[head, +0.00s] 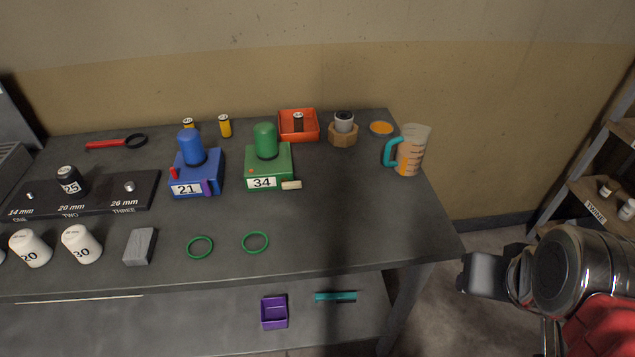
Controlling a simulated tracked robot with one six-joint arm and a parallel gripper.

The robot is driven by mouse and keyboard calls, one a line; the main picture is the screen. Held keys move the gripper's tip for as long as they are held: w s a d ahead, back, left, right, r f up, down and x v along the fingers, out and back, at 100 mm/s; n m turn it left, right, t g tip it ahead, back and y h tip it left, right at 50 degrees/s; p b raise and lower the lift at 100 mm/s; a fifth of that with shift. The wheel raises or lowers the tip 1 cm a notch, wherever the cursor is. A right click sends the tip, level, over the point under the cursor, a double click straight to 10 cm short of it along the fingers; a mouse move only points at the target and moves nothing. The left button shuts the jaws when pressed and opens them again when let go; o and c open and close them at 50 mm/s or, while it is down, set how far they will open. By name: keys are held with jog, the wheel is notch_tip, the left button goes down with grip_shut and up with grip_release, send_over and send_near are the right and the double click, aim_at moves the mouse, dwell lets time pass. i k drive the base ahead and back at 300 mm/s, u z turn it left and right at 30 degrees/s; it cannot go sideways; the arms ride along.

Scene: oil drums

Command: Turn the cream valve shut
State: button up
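The cream valve (291,185) is a small cream handle at the lower right front of the green box (256,180) marked 34. It lies about level, pointing right. The box bears an upright green cylinder (265,141) and stands on the grey bench. My arm is at the lower right, beyond the bench's right end. A dark block at its end, which looks like my gripper (483,274), is well apart from the valve. Its fingers cannot be made out, so I cannot tell whether it is open or shut.
Left of the green box stands a blue box (197,176) marked 21 with a purple handle (208,187). A measuring jug (414,152) with orange liquid stands to the right. Two green rings (255,242) lie in front. The bench is clear right of the valve.

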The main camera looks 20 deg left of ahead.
aim_at(286, 185)
jog(key=z, duration=0.9)
jog(key=k, duration=0.7)
jog(key=u, duration=1.6)
jog(key=i, duration=0.95)
jog(key=u, duration=0.05)
